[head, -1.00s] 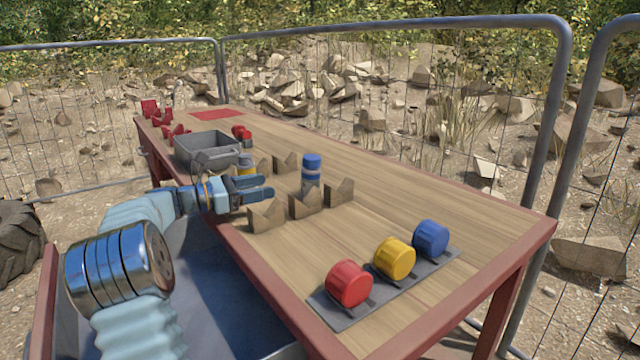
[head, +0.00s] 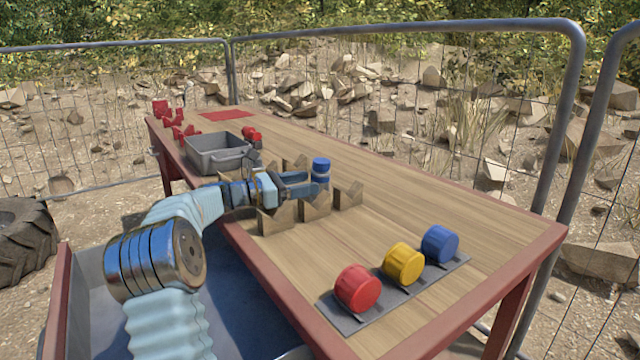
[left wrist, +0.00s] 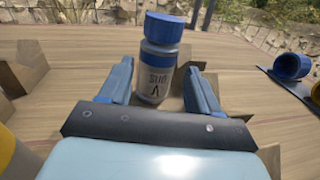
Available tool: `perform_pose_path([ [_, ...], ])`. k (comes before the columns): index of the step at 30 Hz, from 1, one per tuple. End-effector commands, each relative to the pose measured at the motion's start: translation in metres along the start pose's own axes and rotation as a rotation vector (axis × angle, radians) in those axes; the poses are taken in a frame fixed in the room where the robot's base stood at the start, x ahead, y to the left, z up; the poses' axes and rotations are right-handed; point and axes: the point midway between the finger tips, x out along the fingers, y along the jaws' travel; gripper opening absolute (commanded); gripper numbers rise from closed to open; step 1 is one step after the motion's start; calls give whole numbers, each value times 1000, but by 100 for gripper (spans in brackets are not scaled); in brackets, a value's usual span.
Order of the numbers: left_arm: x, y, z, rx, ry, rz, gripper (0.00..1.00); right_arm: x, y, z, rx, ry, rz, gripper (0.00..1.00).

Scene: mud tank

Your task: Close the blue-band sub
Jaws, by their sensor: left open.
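The blue-band sub (head: 321,167) is an upright grey cylinder with a dark blue top and a blue band below it. It also shows in the left wrist view (left wrist: 156,72), with dark lettering on its body. My left gripper (head: 308,186) is open, its blue fingers pointing at the sub. In the left wrist view the fingers lie on either side of its lower body, with gaps visible. In the head view they hide its lower part. A blue cap (head: 440,244) sits at the right end of a grey strip. My right gripper is out of view.
Yellow (head: 403,264) and red (head: 357,289) caps share the grey strip (head: 347,322). Wooden notched blocks (head: 276,221) stand close around my left gripper. A grey bin (head: 205,160) and red holders stand farther back.

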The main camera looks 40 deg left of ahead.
Motion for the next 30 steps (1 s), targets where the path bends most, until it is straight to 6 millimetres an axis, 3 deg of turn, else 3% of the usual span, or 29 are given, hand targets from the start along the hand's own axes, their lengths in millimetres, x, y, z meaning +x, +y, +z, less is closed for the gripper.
perform_pose_path([
  [7, 4, 0, 1, 0, -1, -2, 63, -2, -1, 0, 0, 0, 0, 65],
  [18, 50, 3, 4, 0, -1, -1, 63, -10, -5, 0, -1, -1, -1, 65],
  [29, 52, 3, 3, 0, 0, 0, 63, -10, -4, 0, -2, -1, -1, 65],
  [30, 51, 3, 3, 0, 0, 0, 58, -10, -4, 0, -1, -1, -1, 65],
])
